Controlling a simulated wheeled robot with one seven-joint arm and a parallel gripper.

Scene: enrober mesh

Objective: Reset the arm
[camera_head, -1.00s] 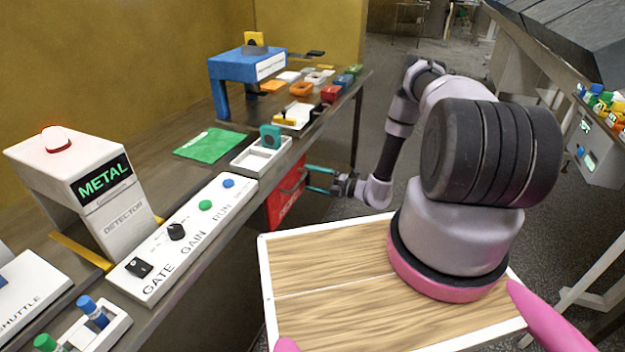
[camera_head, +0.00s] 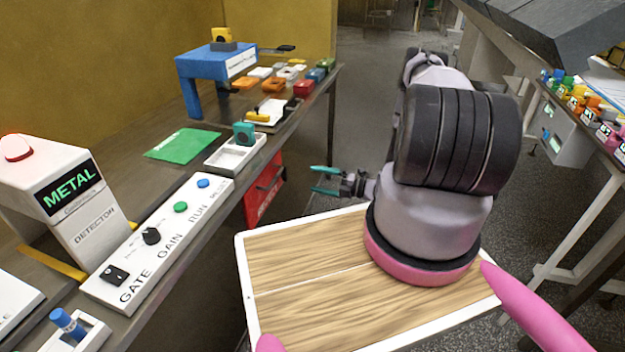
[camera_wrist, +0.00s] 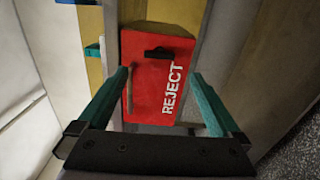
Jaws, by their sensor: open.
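My gripper (camera_head: 326,182) has teal fingers that stand apart with nothing between them. It is held level in the air, to the left of my arm's base, beyond the wooden deck. In the wrist view the two fingers (camera_wrist: 160,100) are spread and point toward a red reject bin (camera_wrist: 157,75) marked REJECT. The red bin also shows in the head view (camera_head: 264,190), under the workbench edge, to the left of my gripper and apart from it. My forearm is partly hidden behind my large dark arm joint.
The workbench (camera_head: 190,240) on the left holds a metal detector (camera_head: 75,200), a button panel (camera_head: 160,240), a white tray (camera_head: 235,160), a green mat (camera_head: 183,146) and a blue stand (camera_head: 215,65). Another table with colourful items (camera_head: 590,105) stands at right.

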